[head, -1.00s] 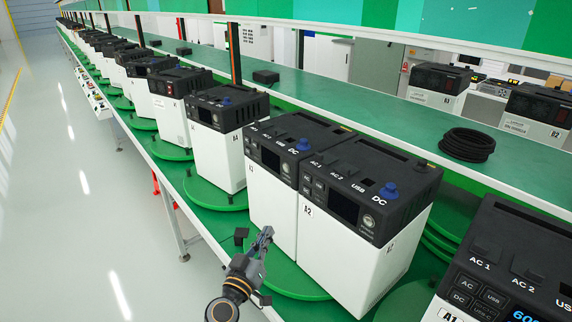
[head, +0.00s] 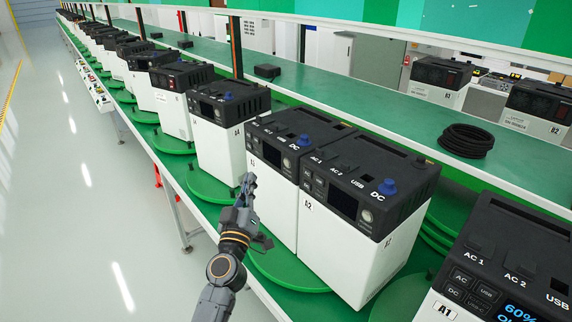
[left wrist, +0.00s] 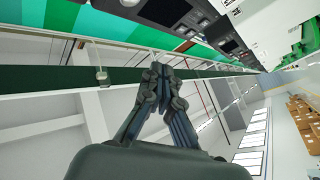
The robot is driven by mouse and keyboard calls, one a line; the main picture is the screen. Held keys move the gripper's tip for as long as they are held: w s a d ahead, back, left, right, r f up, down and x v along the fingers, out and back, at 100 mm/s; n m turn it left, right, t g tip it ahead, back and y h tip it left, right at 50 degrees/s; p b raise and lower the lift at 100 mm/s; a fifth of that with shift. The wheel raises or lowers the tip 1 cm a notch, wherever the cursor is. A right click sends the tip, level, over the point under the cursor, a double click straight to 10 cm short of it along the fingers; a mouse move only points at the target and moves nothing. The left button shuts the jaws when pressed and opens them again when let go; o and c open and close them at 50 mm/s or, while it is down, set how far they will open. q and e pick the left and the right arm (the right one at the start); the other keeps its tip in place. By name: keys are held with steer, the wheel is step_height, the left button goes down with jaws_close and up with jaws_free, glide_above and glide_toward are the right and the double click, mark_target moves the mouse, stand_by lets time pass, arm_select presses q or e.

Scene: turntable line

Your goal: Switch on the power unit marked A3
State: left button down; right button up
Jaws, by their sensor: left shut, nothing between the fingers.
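The A3 power unit (head: 272,204) is a white box with a black top, beside the A2 unit (head: 340,245) on the green line. Its label is too small to read surely; it stands between units marked A2 and A4. Its screen (head: 271,156) is dark, with a round button (head: 287,163) to the right of it. My left gripper (head: 248,178) is shut and empty, in front of A3's left front edge, below its panel. Whether it touches is unclear. In the left wrist view its closed fingertips (left wrist: 160,68) show, with tilted units at the top. My right gripper is not in view.
The A1 unit (head: 500,265) at the lower right has a lit screen reading 60%. The A4 unit (head: 220,150) stands behind A3, and more units recede to the left. A black cable coil (head: 466,140) lies on the back shelf. The floor at the left is clear.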

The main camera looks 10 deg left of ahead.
arm_select(q)
steer(key=b, duration=0.3)
glide_toward(282, 155)
steer(key=w+a+r, duration=0.1)
steer(key=w+a, duration=0.1)
steer(key=w, duration=0.1)
steer(key=shift+w+d+r, duration=0.15)
steer(key=shift+w+d, duration=0.3)
steer(key=shift+w, duration=0.05)
stand_by(0.3)
steer(key=shift+w, duration=0.1)
stand_by(0.4)
steer(key=shift+w+d, duration=0.25)
steer(key=shift+w+d, duration=0.2)
steer(key=shift+w, duration=0.05)
stand_by(0.7)
steer(key=shift+s+a+r, duration=0.1)
steer(key=shift+s, duration=0.05)
steer(key=shift+s+a+p, duration=0.1)
steer(key=shift+p, duration=0.3)
steer(key=shift+s+a, duration=0.3)
steer(key=shift+s, duration=0.1)
